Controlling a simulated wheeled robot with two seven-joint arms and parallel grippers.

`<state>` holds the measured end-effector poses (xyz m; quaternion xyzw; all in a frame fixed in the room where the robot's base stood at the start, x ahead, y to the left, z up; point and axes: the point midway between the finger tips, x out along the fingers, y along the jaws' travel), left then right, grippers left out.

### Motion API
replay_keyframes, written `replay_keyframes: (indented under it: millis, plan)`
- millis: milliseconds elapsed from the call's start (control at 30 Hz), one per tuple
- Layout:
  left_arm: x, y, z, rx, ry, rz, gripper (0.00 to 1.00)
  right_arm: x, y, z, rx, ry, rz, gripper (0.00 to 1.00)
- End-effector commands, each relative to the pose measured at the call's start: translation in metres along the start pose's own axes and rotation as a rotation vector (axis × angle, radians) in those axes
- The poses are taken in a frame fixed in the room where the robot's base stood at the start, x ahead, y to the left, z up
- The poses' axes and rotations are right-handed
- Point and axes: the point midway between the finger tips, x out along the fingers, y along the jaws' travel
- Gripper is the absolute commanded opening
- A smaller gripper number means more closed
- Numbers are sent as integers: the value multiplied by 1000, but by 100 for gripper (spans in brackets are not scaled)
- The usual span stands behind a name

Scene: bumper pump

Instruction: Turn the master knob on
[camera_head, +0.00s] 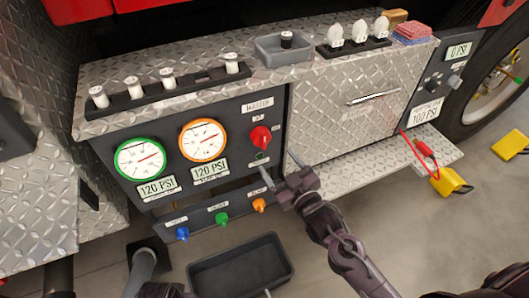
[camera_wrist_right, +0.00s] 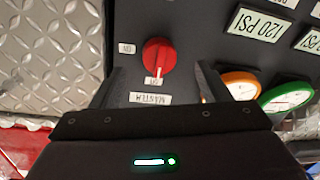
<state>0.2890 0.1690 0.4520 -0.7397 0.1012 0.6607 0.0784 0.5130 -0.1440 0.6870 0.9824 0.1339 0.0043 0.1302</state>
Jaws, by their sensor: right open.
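The red master knob (camera_head: 260,136) is on the dark pump panel (camera_head: 225,172), under the MASTER label (camera_head: 257,105). In the right wrist view the knob (camera_wrist_right: 158,54) appears upside down, between and beyond my two fingers. A pale mark on the knob points toward the small label (camera_wrist_right: 154,82) on the MASTER side; another small label (camera_wrist_right: 127,48) is to its left. My right gripper (camera_head: 290,184) is open and empty, below and to the right of the knob in the head view, apart from it.
Two gauges, green-rimmed (camera_head: 140,158) and orange-rimmed (camera_head: 203,139), sit left of the knob with 120 PSI displays. Blue (camera_head: 182,233), green (camera_head: 221,218) and orange (camera_head: 258,204) knobs are below. A black tray (camera_head: 240,268) is on the floor. A drawer with a handle (camera_head: 373,94) is right.

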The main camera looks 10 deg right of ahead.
Motion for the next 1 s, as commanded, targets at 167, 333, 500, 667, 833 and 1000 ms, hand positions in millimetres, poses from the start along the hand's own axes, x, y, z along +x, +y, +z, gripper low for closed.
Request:
replay_keyframes:
  millis: [167, 333, 500, 667, 833, 1000]
  plan:
    - [-9, 0, -2, 3, 0, 0, 36, 14, 2, -12, -4, 31, 3, 70]
    - [-17, 2, -4, 7, -1, 1, 36, 41, 2, -13, -3, 30, 3, 70]
    - [-26, 3, -4, 10, -4, 2, 36, 65, 1, -13, -3, 29, 2, 70]
    - [-31, 3, -4, 12, -7, 3, 36, 76, 1, -13, -3, 27, 2, 70]
    - [-32, 4, -4, 12, -8, 3, 36, 78, 1, -13, -3, 26, 1, 70]
    - [-32, 4, -4, 12, -8, 3, 36, 78, 1, -13, -3, 26, 1, 63]
